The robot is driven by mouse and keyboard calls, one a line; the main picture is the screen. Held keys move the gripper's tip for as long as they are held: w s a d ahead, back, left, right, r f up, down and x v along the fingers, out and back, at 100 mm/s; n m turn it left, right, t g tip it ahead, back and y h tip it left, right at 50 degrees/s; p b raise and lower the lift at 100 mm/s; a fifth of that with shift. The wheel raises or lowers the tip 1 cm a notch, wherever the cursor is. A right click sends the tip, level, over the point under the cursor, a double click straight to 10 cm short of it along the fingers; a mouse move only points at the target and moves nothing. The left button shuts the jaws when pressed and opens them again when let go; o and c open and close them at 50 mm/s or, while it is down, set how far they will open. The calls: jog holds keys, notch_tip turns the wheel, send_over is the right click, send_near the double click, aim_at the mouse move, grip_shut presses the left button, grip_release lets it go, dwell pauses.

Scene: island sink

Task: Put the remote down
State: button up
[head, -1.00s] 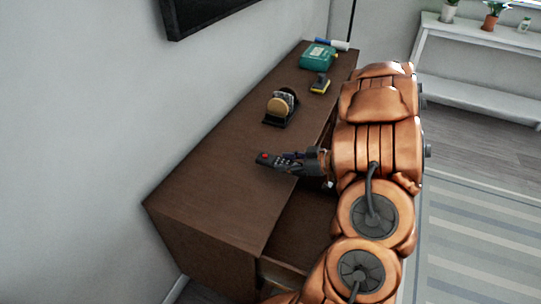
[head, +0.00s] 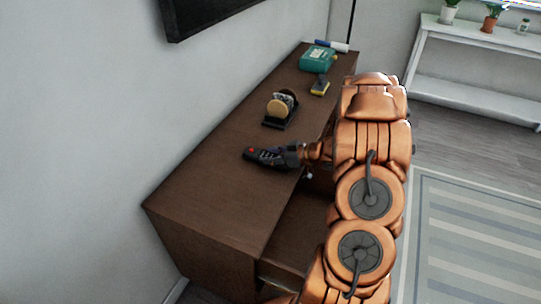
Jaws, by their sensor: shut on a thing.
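The remote (head: 254,153) is a dark bar with a red button near its far-left end. It is over the near half of the brown cabinet top (head: 215,195). My gripper (head: 280,156) is shut on the right part of the remote and hides that end. The remote lies roughly level and close to the cabinet top; I cannot tell whether it touches the surface.
A dark holder with round tan discs (head: 280,108) stands beyond the remote. Farther back are a yellow-and-dark item (head: 320,86), a teal container (head: 317,60) and a blue-and-white roll (head: 332,45). An open drawer (head: 297,235) juts out below. The cabinet's near end is clear.

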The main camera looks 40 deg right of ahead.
jog(key=shift+f, duration=0.2)
jog(key=o, duration=1.2)
jog(key=shift+f+b, duration=0.15)
jog(key=shift+b, duration=0.45)
